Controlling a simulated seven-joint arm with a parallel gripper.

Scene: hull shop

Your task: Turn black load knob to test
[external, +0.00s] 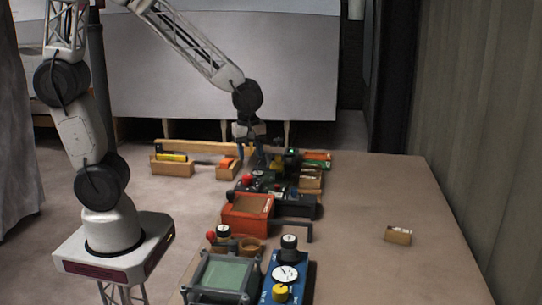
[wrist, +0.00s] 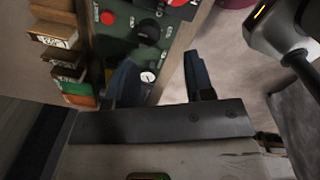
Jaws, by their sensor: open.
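My gripper (external: 257,163) points down over the dark green panel at the back of the bench row. In the wrist view its two dark fingers (wrist: 163,78) are apart, with no object held between them. The green panel (wrist: 120,50) carries a dark round knob (wrist: 148,32), just beyond the left finger and apart from it as far as I can tell. A small white dial (wrist: 148,77) shows beside that finger. Another black knob (external: 289,241) stands on a blue box (external: 271,262) at the front. I cannot read any load or test label.
A red button (wrist: 107,18) sits on the green panel. Wooden blocks (wrist: 52,36) stand beside it. An orange box (external: 247,213) and a green-screened instrument (external: 222,275) stand nearer the camera. A small wooden block (external: 398,236) lies right; the bench there is mostly clear.

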